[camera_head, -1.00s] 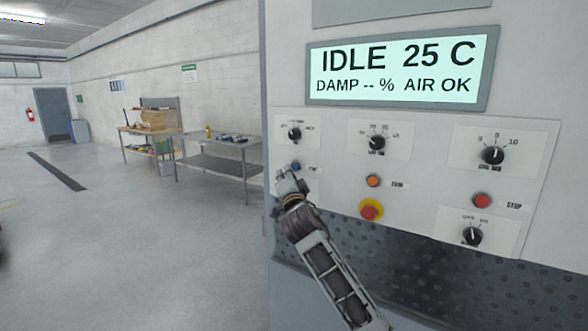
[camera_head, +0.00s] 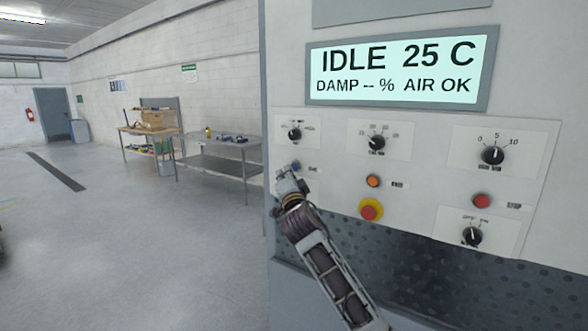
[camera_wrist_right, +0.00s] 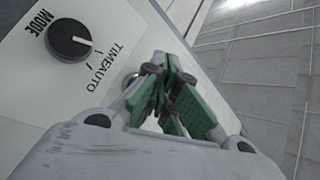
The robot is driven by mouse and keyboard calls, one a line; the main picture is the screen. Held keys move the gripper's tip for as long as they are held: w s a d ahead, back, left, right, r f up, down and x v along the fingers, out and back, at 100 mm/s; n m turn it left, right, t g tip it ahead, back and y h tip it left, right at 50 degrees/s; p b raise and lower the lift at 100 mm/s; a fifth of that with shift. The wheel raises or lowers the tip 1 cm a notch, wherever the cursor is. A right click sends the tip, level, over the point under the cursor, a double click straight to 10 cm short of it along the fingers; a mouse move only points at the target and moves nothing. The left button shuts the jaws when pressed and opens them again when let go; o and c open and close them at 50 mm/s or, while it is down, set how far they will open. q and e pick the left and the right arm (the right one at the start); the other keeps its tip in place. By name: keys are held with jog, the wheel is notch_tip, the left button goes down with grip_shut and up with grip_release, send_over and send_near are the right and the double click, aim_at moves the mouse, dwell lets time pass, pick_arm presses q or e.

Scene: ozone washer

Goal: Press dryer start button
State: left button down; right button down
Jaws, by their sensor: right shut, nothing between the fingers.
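The dryer's control panel (camera_head: 418,190) has a blue button (camera_head: 295,166) at its left, an orange button (camera_head: 373,181) in the middle and a red button (camera_head: 481,201) at the right. Their small labels are too blurred to read surely. My right gripper (camera_head: 283,177) is shut and empty, just below the blue button. In the right wrist view, its green-padded fingers (camera_wrist_right: 172,92) are together, below the mode knob (camera_wrist_right: 68,39). A bit of metal rim (camera_wrist_right: 130,79) shows behind the fingers; contact with the button cannot be told. My left gripper is not in view.
A red emergency knob on a yellow base (camera_head: 370,210) sits below the orange button. Several black dials surround the buttons. The display (camera_head: 398,70) reads IDLE 25 C. Workbenches (camera_head: 215,152) stand far left, with open floor before them.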

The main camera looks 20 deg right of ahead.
jog(key=shift+w+d, duration=0.55)
jog(key=shift+d, duration=0.2)
dwell(2.0)
jog(key=shift+s+a, duration=0.15)
jog(key=shift+a, duration=0.05)
jog(key=shift+s+a+b, duration=0.45)
jog(key=shift+a, duration=0.1)
dwell(0.4)
jog(key=s+a, duration=0.1)
jog(key=a, duration=0.1)
jog(key=s+a+b, duration=0.1)
jog(key=s+a, duration=0.1)
dwell(0.7)
jog(key=shift+n, duration=0.3)
dwell(0.5)
